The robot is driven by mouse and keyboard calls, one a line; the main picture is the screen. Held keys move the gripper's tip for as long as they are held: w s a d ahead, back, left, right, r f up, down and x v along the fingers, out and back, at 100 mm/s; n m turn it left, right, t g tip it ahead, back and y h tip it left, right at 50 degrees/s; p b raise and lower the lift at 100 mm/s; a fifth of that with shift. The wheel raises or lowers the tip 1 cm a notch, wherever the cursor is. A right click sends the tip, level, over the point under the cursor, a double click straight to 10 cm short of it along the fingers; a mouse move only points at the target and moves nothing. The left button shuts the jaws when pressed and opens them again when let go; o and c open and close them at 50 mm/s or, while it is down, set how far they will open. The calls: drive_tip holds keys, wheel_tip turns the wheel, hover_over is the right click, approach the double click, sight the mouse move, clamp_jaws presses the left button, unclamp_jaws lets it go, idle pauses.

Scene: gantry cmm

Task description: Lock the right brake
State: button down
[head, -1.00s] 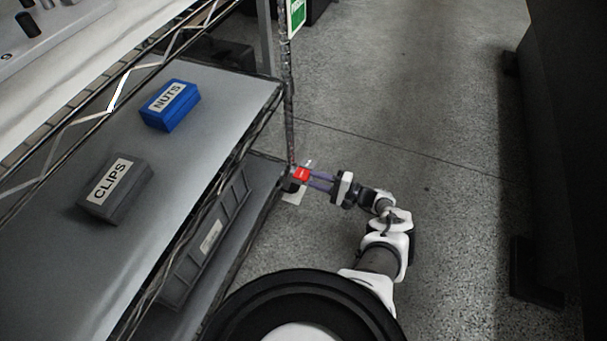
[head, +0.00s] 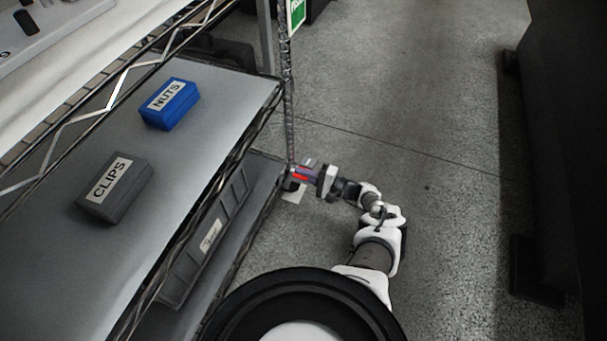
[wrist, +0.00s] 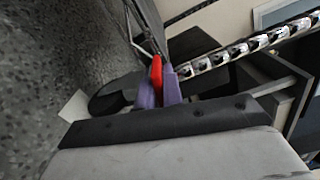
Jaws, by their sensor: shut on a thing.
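The red brake tab (head: 299,173) is at the foot of the shelf rack's near corner post in the head view, just above a dark caster (head: 291,185). My gripper (head: 304,175) reaches it from the right, and its purple fingers cover much of the tab. In the wrist view the red tab (wrist: 156,76) stands between the two purple fingers of my gripper (wrist: 159,88), which are shut on it. The dark caster wheel (wrist: 112,95) shows to the left of the fingers there. The tab's lower part is hidden by the fingers.
The rack's chrome post (head: 289,115) rises right beside my gripper. A blue NUTS box (head: 170,112) and a grey CLIPS box (head: 127,198) sit on the upper shelf; a grey bin (head: 200,262) is on the lower one. The floor to the right is clear up to a dark cabinet.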

drive_tip(key=shift+f+n, duration=0.15)
drive_tip(key=shift+n, duration=0.15)
drive_tip(key=shift+s+f+n+b, duration=0.1)
drive_tip(key=shift+f+n+b, duration=0.25)
drive_tip(key=shift+n, duration=0.85)
drive_tip(key=shift+s+f+n+b, duration=0.15)
drive_tip(key=shift+f+n, duration=0.25)
drive_tip(key=shift+n, duration=0.8)
drive_tip(key=shift+w, duration=0.1)
drive_tip(key=c, duration=1.5)
unclamp_jaws()
drive_tip(key=shift+c, duration=0.2)
drive_tip(key=v, duration=0.7)
drive_tip(key=shift+d, duration=0.2)
